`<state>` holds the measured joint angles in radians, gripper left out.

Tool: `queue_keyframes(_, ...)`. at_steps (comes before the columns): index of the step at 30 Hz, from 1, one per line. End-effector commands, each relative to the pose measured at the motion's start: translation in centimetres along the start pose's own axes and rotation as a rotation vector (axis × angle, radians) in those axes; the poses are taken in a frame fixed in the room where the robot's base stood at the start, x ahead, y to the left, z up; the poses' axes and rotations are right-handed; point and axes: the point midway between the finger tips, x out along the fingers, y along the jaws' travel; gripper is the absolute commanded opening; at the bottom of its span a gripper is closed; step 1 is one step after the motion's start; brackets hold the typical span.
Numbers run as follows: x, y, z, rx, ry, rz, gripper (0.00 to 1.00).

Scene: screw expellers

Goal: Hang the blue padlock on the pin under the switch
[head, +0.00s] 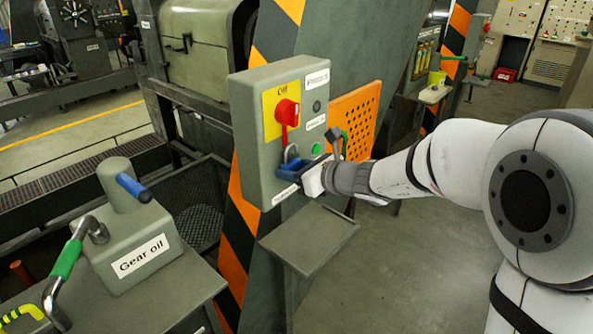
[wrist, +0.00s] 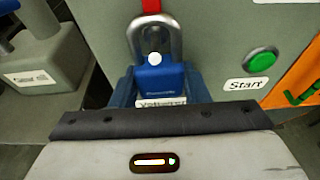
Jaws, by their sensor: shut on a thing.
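The blue padlock (wrist: 158,80) is upright in front of the grey switch box, its grey shackle (wrist: 136,38) upward. The red switch (head: 287,112) sits on a yellow plate marked Off; its red handle (wrist: 152,6) reaches down to the shackle top in the wrist view. A small pale round end (wrist: 155,59), perhaps the pin, shows inside the lower part of the shackle; I cannot tell if the shackle bears on it. My gripper (wrist: 160,88), with blue fingers, is shut on the padlock body. In the head view, the fingers largely hide the padlock (head: 291,158).
A green start button (wrist: 261,61) is right of the padlock. A small grey shelf (head: 310,240) juts out below the box. An orange perforated panel (head: 358,112) stands to the right. A gear oil box (head: 135,235) with a blue-handled lever is at lower left.

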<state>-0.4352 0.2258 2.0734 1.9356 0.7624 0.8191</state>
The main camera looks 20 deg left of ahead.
Motion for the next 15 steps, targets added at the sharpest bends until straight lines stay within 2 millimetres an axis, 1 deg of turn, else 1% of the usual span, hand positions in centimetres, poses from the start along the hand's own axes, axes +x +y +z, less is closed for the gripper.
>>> queue_keyframes(7,0.10,0.07,0.26,-0.001,-0.005,0.002,0.21)
queue_keyframes(15,0.36,0.12,-0.24,-0.001,-0.005,0.003,0.21)
